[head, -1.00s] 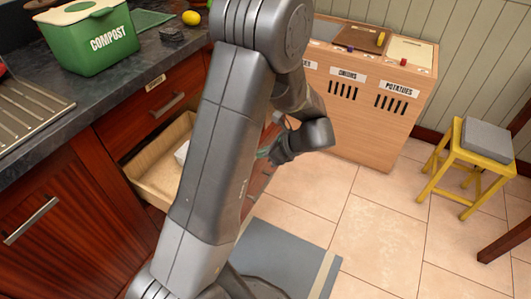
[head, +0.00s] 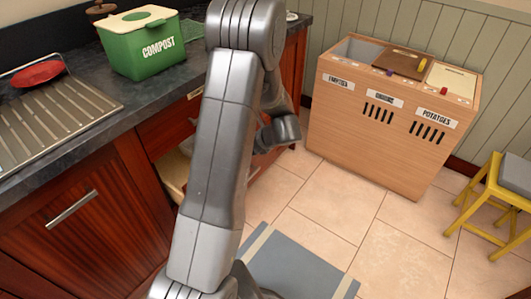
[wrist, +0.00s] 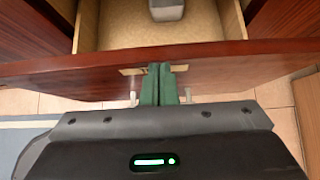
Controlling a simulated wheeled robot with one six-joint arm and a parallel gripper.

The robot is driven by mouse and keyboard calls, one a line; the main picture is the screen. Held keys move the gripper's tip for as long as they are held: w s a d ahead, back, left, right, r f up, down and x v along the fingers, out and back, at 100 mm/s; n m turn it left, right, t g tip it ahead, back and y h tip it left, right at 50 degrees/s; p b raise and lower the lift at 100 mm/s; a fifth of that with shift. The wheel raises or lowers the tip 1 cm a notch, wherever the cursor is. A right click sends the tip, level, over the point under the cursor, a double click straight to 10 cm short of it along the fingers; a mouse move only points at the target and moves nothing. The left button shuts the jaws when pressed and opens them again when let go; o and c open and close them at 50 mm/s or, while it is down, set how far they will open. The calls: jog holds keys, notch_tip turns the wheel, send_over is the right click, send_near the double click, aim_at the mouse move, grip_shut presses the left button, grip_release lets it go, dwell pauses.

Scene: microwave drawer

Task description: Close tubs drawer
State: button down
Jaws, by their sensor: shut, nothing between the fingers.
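The drawer is pulled out. Its pale wooden inside (head: 172,175) shows left of my arm in the head view, which hides much of it. In the wrist view the red-brown drawer front (wrist: 235,58) crosses the picture, with the drawer's bare floor (wrist: 120,28) beyond it and a greyish tub (wrist: 166,8) inside at the top edge. My gripper (wrist: 158,68) is shut and empty. Its green fingertips are at the drawer front, over a pale label and between the two handle posts; I cannot tell whether they touch it. The gripper is hidden in the head view.
The dark counter above holds a green compost bin (head: 143,48) and a drainer (head: 50,120) with a red dish (head: 38,74). A wooden vegetable bin (head: 390,120) stands at the back right, a yellow stool (head: 490,195) at the far right. The tiled floor between is mostly clear.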

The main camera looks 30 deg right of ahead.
jog(key=w+a+p, duration=0.1)
jog(key=w+a, duration=0.3)
jog(key=w, duration=0.8)
jog(key=shift+a+p, duration=0.3)
jog(key=shift+a, duration=0.1)
jog(key=shift+s, duration=0.1)
